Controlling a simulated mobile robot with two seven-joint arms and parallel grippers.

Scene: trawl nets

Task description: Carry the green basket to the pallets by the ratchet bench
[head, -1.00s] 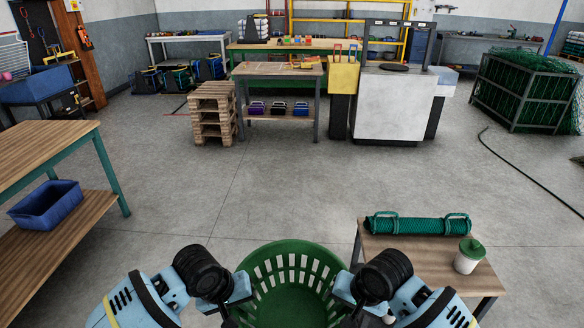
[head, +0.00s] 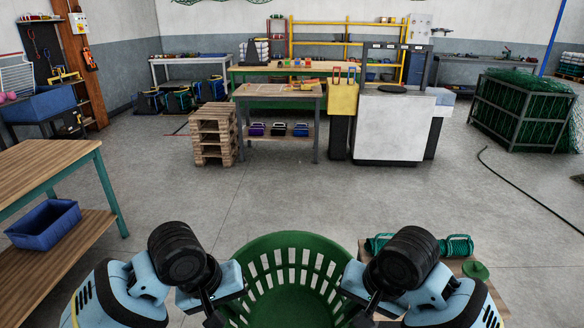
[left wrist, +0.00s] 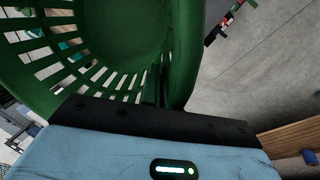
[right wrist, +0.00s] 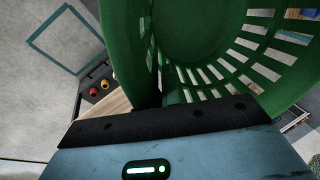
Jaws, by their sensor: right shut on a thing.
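The green basket (head: 288,303) is a slatted round tub at the bottom middle of the head view, upright and looking empty. My left gripper (head: 236,288) is at its left rim and my right gripper (head: 347,288) at its right rim. Both look shut on the rim; the basket wall runs into the jaws in the left wrist view (left wrist: 182,60) and the right wrist view (right wrist: 135,55). The fingertips are mostly hidden. The stacked wooden pallets (head: 213,137) stand ahead, slightly left, beside a wooden bench (head: 277,92) with small coloured ratchet-like items on its lower shelf.
A small side table (head: 490,293) with a green roll (head: 458,246) and a green lid (head: 475,270) is close on the right. A wooden workbench (head: 45,170) with a blue bin (head: 45,225) is on the left. The floor between is clear. A dark cable (head: 530,195) lies at right.

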